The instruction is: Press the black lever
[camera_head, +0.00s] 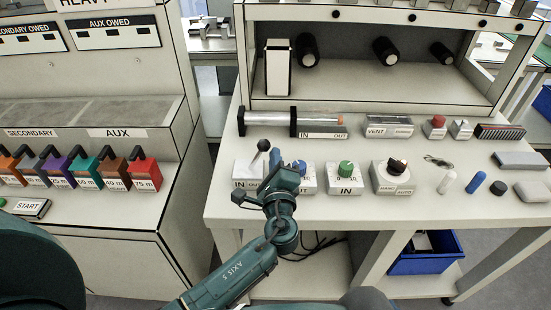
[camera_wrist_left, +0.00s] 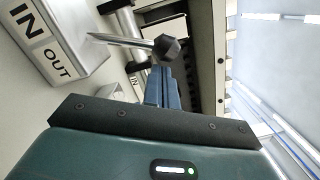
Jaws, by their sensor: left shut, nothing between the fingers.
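The black lever is a metal rod with a black knob (camera_head: 264,145), standing on a white box marked IN and OUT (camera_head: 245,171). In the left wrist view the faceted knob (camera_wrist_left: 166,46) is at the end of its slanted rod, with the IN/OUT box (camera_wrist_left: 62,40) at upper left. My left gripper (camera_head: 275,159) is shut and empty, just to the right of the knob in the head view. In the wrist view its fingers (camera_wrist_left: 162,72) sit just below the knob. I cannot tell whether they touch it. My right gripper is not in view.
Right of the lever stand boxes with a blue knob (camera_head: 300,166), a green knob (camera_head: 346,168) and a black dial (camera_head: 397,166). A horizontal cylinder (camera_head: 290,122) lies behind the lever. A panel with several coloured handles (camera_head: 85,170) stands at left, across a gap.

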